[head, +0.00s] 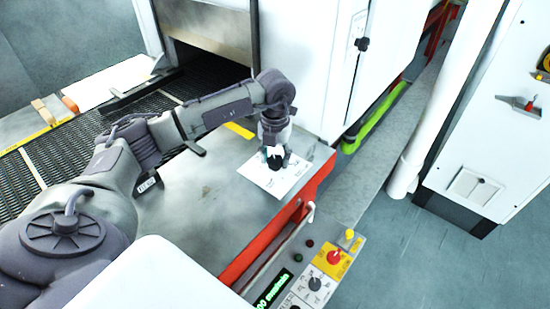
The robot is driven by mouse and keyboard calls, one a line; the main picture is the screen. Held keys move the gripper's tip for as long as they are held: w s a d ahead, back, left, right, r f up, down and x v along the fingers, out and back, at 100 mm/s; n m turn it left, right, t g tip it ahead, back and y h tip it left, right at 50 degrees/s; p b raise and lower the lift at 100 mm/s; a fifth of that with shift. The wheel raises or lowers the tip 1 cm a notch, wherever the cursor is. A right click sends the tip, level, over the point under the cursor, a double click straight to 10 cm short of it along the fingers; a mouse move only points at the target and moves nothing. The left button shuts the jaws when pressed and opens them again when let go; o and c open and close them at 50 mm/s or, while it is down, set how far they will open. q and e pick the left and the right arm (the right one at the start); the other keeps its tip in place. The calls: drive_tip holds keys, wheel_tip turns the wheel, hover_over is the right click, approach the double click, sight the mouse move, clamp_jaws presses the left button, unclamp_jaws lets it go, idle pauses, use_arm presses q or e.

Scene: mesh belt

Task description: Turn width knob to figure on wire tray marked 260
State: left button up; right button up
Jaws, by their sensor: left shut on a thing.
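My left gripper (275,156) is over a white marked plate (262,179) on the grey metal table, pointing down. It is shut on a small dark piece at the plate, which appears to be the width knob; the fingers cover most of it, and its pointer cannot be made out. The plate has small dark marks too small to read. A wire tray marked 260 cannot be made out. My right gripper is not in view.
A control panel (322,272) with a red button, a black selector knob (315,284) and a green display (273,289) is at the front. A red rail (262,246) edges the table. A mesh belt (75,145) runs left; a white cabinet (300,60) stands behind.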

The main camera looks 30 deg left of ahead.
sight(275, 160)
use_arm(q)
drive_tip(key=n, duration=0.6)
idle(0.5)
drive_tip(key=o, duration=1.2)
drive_tip(key=shift+c, duration=0.2)
drive_tip(key=shift+r, duration=0.1)
wheel_tip(275, 160, up, 12)
